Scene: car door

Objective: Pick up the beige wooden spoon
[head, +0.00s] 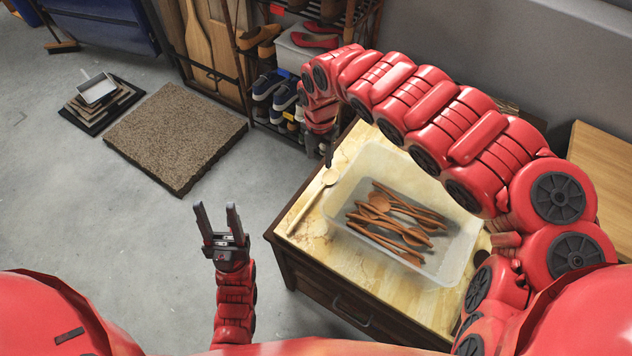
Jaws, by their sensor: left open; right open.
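The beige wooden spoon (313,199) lies on the marble-patterned top of a dark wooden cabinet (350,285), along its left edge, with its round bowl toward the back. It lies outside and to the left of a translucent plastic bin (452,268). Several darker brown wooden spoons (400,222) lie in the bin. My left gripper (217,208) is open and empty, pointing up over the floor to the left of the cabinet. My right gripper (327,156) is open near the cabinet's back left corner, just beyond the spoon's bowl; its fingertips are small and partly hard to make out.
My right arm arches over the bin and hides part of the cabinet's back. A shoe rack (262,107) stands behind the cabinet. A brown mat (177,136) and a dustpan (97,88) on stacked squares lie on the floor. A wooden surface (603,165) is at right. Floor left of the cabinet is clear.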

